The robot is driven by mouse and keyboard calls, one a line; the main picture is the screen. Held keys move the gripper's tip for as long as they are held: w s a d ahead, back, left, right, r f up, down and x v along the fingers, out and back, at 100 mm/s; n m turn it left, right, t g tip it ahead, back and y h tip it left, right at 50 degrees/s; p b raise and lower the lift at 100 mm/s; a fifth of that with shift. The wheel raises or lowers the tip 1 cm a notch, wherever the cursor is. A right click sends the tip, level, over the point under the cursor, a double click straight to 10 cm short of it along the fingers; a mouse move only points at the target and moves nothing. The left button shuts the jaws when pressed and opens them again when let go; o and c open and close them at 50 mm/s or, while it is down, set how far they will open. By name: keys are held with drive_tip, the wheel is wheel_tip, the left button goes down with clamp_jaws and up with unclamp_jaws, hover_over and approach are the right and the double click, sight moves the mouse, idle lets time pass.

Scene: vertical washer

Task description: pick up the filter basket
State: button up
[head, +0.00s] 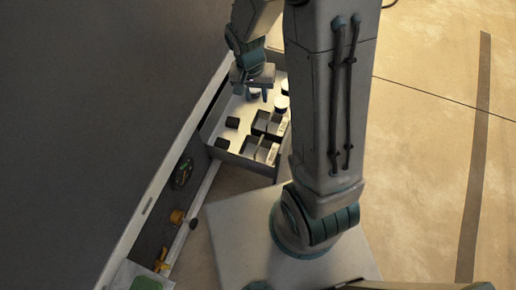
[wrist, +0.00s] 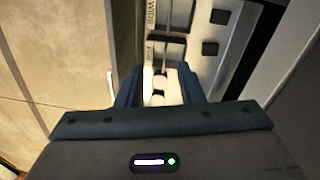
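An open drawer (head: 243,160) at the machine's lower front holds several small parts; I cannot tell for sure which is the filter basket. White round pieces (head: 281,104) stand toward its far right. Dark box-shaped parts with pale labels (head: 268,124) lie along its near right side. My gripper (head: 257,97) is over the far part of the drawer, pointing down, with its fingers apart. In the wrist view my gripper (wrist: 157,69) is open. Small white round pieces (wrist: 158,84) show between its fingers, below; I see no contact.
Dark square openings or blocks (wrist: 210,47) are in the drawer floor beside the gripper. The drawer's walls surround it closely. A dark machine panel (head: 110,90) rises at the left. Open floor (head: 430,130) lies to the right.

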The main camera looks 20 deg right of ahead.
drive_tip(key=shift+d+f+m+g+h+b, duration=0.1)
drive_tip(key=shift+d+f+m+g+b, duration=0.2)
drive_tip(key=shift+f+b, duration=3.7)
drive_tip(key=shift+d+f+m+g+h+b, duration=0.1)
drive_tip(key=shift+f+m+b, duration=0.3)
drive_tip(key=shift+f, duration=7.2)
drive_tip(key=shift+d+f+m+g+h+b, duration=0.2)
drive_tip(key=shift+f+b, duration=2)
drive_tip(key=shift+f, duration=3.6)
drive_tip(key=shift+c, duration=0.2)
clamp_jaws()
drive_tip(key=shift+r, duration=0.1)
